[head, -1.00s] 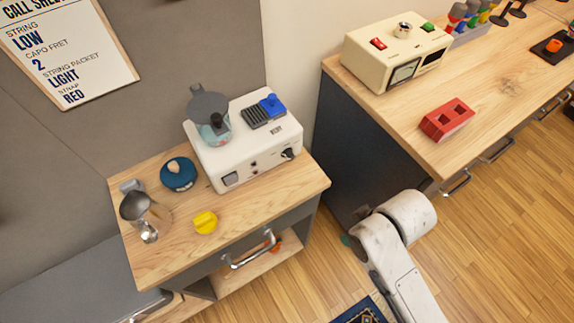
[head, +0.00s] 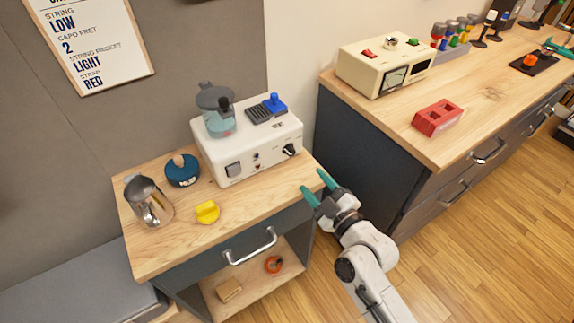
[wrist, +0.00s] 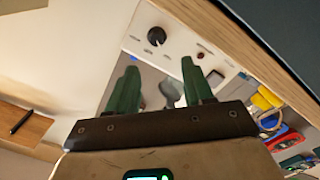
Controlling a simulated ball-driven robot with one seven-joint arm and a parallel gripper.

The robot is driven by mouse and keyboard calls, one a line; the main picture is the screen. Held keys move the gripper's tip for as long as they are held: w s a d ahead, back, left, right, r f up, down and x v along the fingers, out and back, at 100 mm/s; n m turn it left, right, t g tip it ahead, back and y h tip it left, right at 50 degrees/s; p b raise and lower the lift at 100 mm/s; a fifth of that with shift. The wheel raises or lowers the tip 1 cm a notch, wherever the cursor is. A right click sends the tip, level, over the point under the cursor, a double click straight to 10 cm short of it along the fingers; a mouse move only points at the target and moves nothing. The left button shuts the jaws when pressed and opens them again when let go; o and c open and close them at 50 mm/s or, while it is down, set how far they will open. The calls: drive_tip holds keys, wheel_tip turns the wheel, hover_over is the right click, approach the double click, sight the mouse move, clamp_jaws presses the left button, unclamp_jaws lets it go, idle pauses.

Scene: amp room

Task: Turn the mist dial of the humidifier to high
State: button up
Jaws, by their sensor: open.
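The humidifier (head: 237,163) is a white box with a bluish clear tank (head: 219,124) on top, standing on the small wooden cabinet. A black dial (head: 289,150) sits at the right end of its front face; its setting is too small to read. The wrist view shows the dial (wrist: 156,37) on a pale panel, beyond and slightly left of the midpoint between my fingertips. My gripper (head: 314,184) is open and empty, with green fingers. It is in front of the cabinet's right corner, below and right of the dial and apart from it.
A yellow knob-like piece (head: 207,212), a dark blue round item (head: 183,171) and a metal pitcher (head: 149,203) stand on the cabinet top (head: 167,252). A drawer handle (head: 250,247) juts out in front. A taller counter (head: 482,103) stands right, with a red block (head: 437,118) and cream device (head: 372,74).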

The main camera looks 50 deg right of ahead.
sight(292, 154)
drive_tip(key=p+x, duration=0.1)
drive_tip(key=x, duration=0.4)
drive_tip(key=p+x, duration=0.1)
drive_tip(key=x, duration=0.4)
drive_tip(key=shift+w+d+r, duration=0.2)
drive_tip(key=shift+w+d, duration=0.1)
drive_tip(key=shift+d, duration=0.05)
drive_tip(key=shift+c, duration=0.2)
clamp_jaws()
